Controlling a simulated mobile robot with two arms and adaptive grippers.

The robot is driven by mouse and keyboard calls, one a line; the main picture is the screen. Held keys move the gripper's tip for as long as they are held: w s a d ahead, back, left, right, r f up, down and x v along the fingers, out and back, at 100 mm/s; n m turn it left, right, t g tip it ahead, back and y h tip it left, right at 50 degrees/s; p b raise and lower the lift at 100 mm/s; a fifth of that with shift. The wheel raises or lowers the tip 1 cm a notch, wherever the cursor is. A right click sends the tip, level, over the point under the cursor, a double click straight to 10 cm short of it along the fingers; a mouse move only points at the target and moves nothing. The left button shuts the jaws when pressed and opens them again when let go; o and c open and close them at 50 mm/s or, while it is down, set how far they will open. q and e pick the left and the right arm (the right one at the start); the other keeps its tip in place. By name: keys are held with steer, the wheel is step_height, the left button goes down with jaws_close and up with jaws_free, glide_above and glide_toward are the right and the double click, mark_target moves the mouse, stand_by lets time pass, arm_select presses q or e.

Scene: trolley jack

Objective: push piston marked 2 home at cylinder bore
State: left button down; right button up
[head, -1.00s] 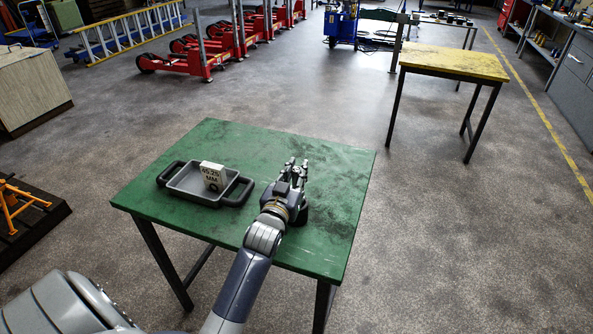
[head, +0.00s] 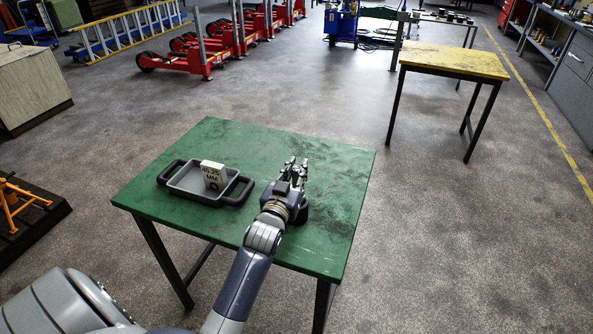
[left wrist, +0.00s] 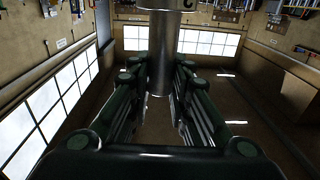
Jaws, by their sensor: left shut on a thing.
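My left gripper (head: 294,168) is over the right part of the green table in the head view. In the left wrist view its fingers (left wrist: 158,80) are shut around a bare metal rod with a wider collar above, likely the piston (left wrist: 161,50). A dark mark shows at the collar's top edge, cut off and not readable. In the head view the held part is mostly hidden by the gripper. A dark round body (head: 300,213) shows beside my wrist; I cannot tell if it is the cylinder. The bore is not visible. My right gripper is not in view.
The green table (head: 330,160) carries a grey tray (head: 180,194) with black handles, left of my gripper. The table's far and right parts are clear. A yellow table (head: 455,62) stands further back.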

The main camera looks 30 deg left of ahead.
arm_select(q)
steer(key=shift+r, duration=0.15)
steer(key=shift+f, duration=0.55)
stand_by(0.5)
steer(key=shift+f+b, duration=2.25)
steer(key=shift+f, duration=0.8)
steer(key=c, duration=1.4)
jaws_free()
steer(key=shift+f, duration=0.1)
steer(key=v, duration=1.2)
